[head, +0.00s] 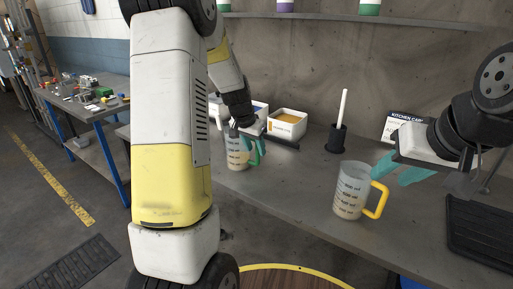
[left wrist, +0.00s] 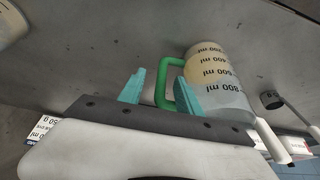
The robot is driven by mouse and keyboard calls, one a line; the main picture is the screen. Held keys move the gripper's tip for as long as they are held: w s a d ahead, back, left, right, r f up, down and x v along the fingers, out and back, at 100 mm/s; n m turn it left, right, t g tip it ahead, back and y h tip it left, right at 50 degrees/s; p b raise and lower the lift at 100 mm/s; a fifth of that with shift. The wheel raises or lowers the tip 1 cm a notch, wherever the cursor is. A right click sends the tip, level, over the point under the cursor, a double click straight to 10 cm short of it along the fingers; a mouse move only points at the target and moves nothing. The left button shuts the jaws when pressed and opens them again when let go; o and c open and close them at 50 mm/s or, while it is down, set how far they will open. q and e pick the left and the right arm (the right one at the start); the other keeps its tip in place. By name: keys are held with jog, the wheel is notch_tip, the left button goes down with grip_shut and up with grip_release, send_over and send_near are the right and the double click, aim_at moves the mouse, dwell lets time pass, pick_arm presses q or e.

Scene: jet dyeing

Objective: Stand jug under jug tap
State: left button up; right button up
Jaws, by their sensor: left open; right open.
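A clear measuring jug with a green handle (head: 236,158) stands on the grey counter. It also shows in the left wrist view (left wrist: 222,85), with dark ml marks. My left gripper (head: 256,150) is open at this jug; in the left wrist view the green handle lies between its teal fingers (left wrist: 161,90). A second measuring jug with a yellow handle (head: 350,192) stands upright on the counter further right. My right gripper (head: 400,172) is open and empty, above and right of the yellow handle. I cannot clearly make out the jug tap.
Behind the jugs stand a white bin (head: 287,125), a black holder with a white stick (head: 337,138) and a kitchen card (head: 401,121). A black ribbed mat (head: 480,232) lies at the right. The counter (head: 285,192) is clear between the jugs.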

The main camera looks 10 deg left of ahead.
aim_at(256, 152)
pick_arm(q)
jog(key=x, duration=0.4)
jog(key=shift+w+a+f, duration=0.1)
jog(key=shift+a+f, duration=0.05)
jog(key=shift+f, duration=0.1)
grip_shut()
dwell(1.2)
